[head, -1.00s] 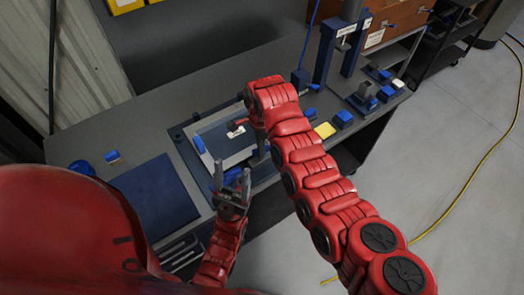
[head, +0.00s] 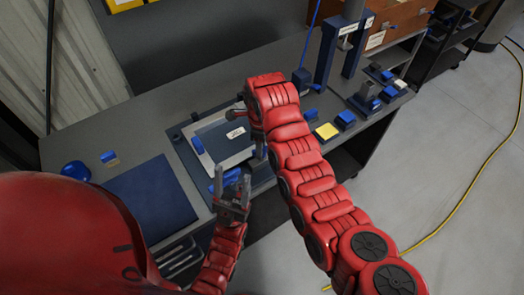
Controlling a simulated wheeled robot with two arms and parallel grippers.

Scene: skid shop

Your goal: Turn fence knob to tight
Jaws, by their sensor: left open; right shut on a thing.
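A grey fixture plate (head: 238,153) with a white label (head: 235,132) and a blue block (head: 197,144) at its left end lies on the bench. My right arm reaches over its right side. My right gripper (head: 260,150) points down there and is shut; my wrist hides most of it and what it grips. I do not see the fence knob clearly. A small red and dark part (head: 237,113) shows left of my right wrist; I cannot tell what it belongs to. My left gripper (head: 231,180) is open and empty, pointing up at the front edge of the fixture.
A yellow block (head: 326,131), blue blocks (head: 345,120) and a blue press frame (head: 327,52) stand to the right.

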